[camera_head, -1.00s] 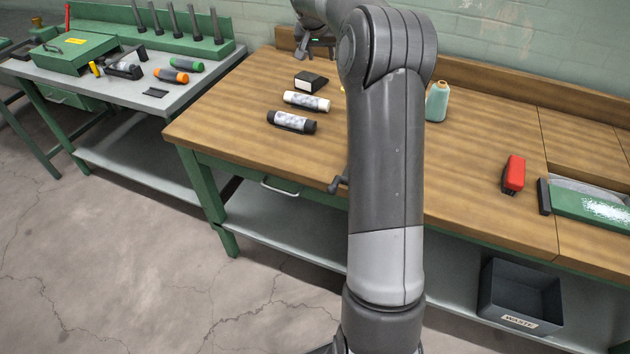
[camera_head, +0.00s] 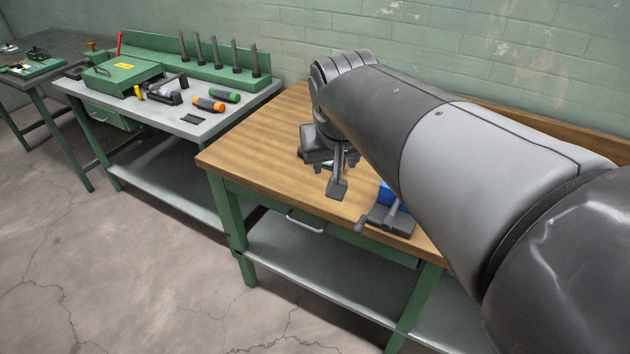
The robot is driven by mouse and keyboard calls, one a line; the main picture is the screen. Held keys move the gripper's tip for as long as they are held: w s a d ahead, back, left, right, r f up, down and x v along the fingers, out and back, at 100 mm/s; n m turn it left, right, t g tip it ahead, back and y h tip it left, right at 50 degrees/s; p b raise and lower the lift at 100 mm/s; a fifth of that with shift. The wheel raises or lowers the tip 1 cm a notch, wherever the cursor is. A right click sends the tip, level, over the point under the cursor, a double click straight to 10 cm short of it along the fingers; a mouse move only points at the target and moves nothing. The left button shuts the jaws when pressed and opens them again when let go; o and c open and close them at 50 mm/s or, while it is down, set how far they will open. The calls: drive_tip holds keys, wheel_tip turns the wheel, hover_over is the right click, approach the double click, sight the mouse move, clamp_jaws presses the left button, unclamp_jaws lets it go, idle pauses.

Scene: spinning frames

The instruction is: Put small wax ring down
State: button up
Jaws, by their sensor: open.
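I cannot make out the small wax ring in this view. My gripper (camera_head: 325,172) hangs over the left part of the wooden bench (camera_head: 255,140), with one dark finger pointing down towards the bench top. It looks open, and I see nothing held between the fingers. My forearm hides much of the bench top behind and to the right of it.
A blue object (camera_head: 386,197) and a grey vise-like fixture (camera_head: 390,219) sit at the bench's front edge, right of my gripper. A grey bench (camera_head: 165,125) on the left holds a green case (camera_head: 123,76), orange (camera_head: 208,104) and green (camera_head: 225,96) handled tools, and several upright dark pegs (camera_head: 216,52).

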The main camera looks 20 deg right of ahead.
drive_tip(key=s+a+f, duration=0.1)
drive_tip(key=s+f, duration=0.1)
drive_tip(key=s, duration=0.3)
drive_tip(key=s+a+f+n+y, duration=0.1)
drive_tip(key=s+f, duration=0.2)
drive_tip(key=s, duration=0.2)
drive_tip(key=shift+s+a+f+y, duration=0.25)
drive_tip(key=shift+s+f+y, duration=0.05)
drive_tip(key=shift+s, duration=0.05)
idle(0.6)
